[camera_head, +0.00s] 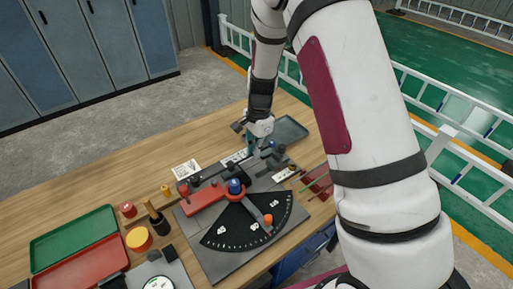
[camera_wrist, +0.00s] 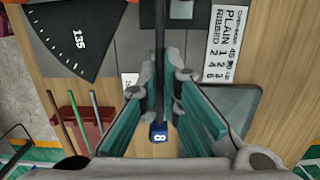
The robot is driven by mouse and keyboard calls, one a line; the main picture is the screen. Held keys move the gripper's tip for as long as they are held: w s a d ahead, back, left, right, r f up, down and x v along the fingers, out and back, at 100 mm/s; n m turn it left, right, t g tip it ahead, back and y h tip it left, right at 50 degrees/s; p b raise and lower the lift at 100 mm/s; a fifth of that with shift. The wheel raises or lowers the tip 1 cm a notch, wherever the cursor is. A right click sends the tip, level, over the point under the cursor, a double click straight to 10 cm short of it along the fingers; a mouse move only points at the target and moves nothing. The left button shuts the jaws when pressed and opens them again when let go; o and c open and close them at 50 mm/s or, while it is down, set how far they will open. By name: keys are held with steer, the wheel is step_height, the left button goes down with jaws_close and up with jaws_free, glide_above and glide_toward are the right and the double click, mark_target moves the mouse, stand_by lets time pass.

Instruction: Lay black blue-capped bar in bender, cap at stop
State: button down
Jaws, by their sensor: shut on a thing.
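The black bar (camera_wrist: 160,45) runs up the middle of the wrist view, with its blue cap (camera_wrist: 159,133), marked 8, at the near end. My gripper (camera_wrist: 161,78) is shut on the bar, the teal-padded fingers on either side of it, near the capped end. In the head view my gripper (camera_head: 258,143) is over the far right end of the bender (camera_head: 192,232). The bender has a grey plate, a black angle dial (camera_head: 240,228) and a red lever (camera_head: 205,202) with a blue knob. I cannot tell whether the bar touches the bender, or where the stop is.
A red rack (camera_head: 318,184) holding several thin rods stands right of the bender. A dark tray (camera_head: 290,130) lies behind my gripper. Green (camera_head: 70,236) and red (camera_head: 85,268) trays are at the left. A PLAIN/RIBBED card (camera_wrist: 228,40) lies beside the bar. Bare wood shows at back left.

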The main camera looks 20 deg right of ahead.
steer(key=shift+f, duration=0.1)
steer(key=shift+f+b, duration=0.9)
steer(key=shift+f, duration=2.55)
steer(key=shift+f, duration=0.2)
steer(key=shift+w+d+r, duration=0.1)
steer(key=shift+w+d, duration=0.05)
steer(key=shift+d, duration=0.3)
steer(key=c, duration=1.7)
jaws_free()
steer(key=r, duration=0.8)
steer(key=d+r, duration=0.1)
steer(key=r, duration=0.3)
steer(key=shift+w, duration=0.15)
steer(key=shift+r+p, duration=0.7)
steer(key=shift+r, duration=2.25)
